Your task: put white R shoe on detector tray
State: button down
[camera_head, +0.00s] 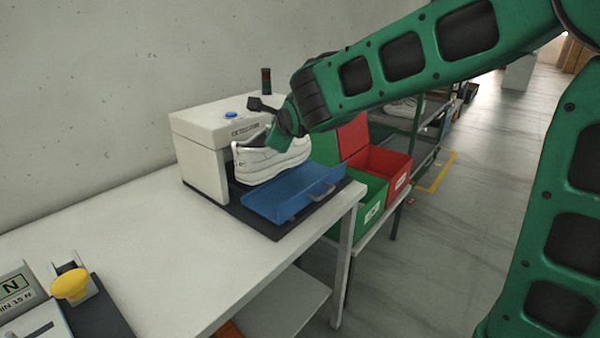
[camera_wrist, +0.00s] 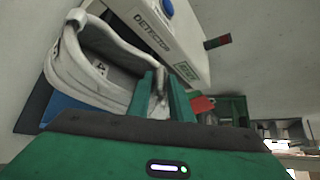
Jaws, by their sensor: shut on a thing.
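The white shoe (camera_head: 268,163) is at the mouth of the detector (camera_head: 205,150), over the back part of the blue detector tray (camera_head: 292,195). My gripper (camera_head: 283,135) is shut on the shoe's upper edge from above. In the wrist view the fingers (camera_wrist: 168,100) pinch the rim of the shoe (camera_wrist: 90,75), whose opening faces the camera. A mark inside looks like "4"; I cannot read an R. The arm partly hides the shoe, and I cannot tell whether its sole touches the tray.
A green bin (camera_head: 366,208) and a red bin (camera_head: 385,168) stand right of the table (camera_head: 150,250). A yellow knob (camera_head: 70,284) is at the front left. The table's middle is clear.

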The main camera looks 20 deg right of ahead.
aim_at(306, 152)
jog(key=w+d+f, duration=0.1)
jog(key=d+f, duration=0.1)
jog(key=d, duration=0.1)
jog(key=w+d+f, duration=0.2)
jog(key=d, duration=0.1)
jog(key=w+d+f, duration=0.2)
jog(key=d, duration=0.1)
jog(key=shift+w+f, duration=0.1)
jog(key=shift+w, duration=0.15)
jog(key=shift+d+f, duration=0.15)
jog(key=shift+f, duration=1.9)
jog(key=c, duration=1.6)
grip_release()
jog(key=shift+f, duration=0.1)
jog(key=shift+s, duration=0.15)
jog(key=v, duration=1.1)
jog(key=shift+s+r, duration=0.25)
jog(key=shift+s, duration=0.05)
